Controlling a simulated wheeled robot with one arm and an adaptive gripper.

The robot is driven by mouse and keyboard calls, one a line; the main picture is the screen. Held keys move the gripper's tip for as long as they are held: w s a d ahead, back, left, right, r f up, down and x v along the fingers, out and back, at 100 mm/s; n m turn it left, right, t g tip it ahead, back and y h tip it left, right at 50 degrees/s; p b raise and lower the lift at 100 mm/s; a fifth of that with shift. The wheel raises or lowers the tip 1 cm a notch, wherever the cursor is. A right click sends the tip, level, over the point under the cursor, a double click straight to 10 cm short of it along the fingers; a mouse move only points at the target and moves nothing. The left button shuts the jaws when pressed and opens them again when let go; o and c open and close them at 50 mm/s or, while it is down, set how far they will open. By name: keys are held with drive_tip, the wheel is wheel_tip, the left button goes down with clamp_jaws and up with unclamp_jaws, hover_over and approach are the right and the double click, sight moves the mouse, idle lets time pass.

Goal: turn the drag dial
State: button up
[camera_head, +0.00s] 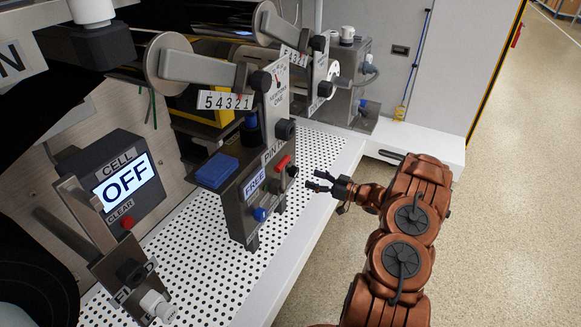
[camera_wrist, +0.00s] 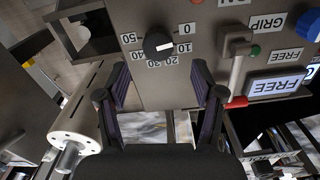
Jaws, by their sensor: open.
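The drag dial (camera_wrist: 158,46) is a round black knob on a grey panel in the wrist view. Numbers from 0 to 50 run around it, and its white mark points at about 10. My gripper (camera_wrist: 160,80) is open and empty, its two dark fingers on either side of the dial's line, just below it in the picture. The fingers look apart from the knob. In the head view my gripper (camera_head: 315,181) is right of the grey control unit (camera_head: 240,215), with a gap between. I cannot tell surely which knob there is the dial.
A grey-white roller (camera_wrist: 75,140) is at lower left. In the head view, the white perforated bench (camera_head: 180,245) bears the units. The floor at right is clear.

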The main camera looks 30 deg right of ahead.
sight(297, 173)
drive_tip(key=shift+b+x, duration=1.15)
drive_tip(key=shift+x, duration=2.7)
drive_tip(key=shift+w+d, duration=0.1)
drive_tip(key=shift+d, duration=0.05)
drive_tip(key=c, duration=1.1)
drive_tip(key=shift+c, duration=0.2)
drive_tip(key=shift+r+p, duration=0.1)
drive_tip(key=shift+p, duration=0.4)
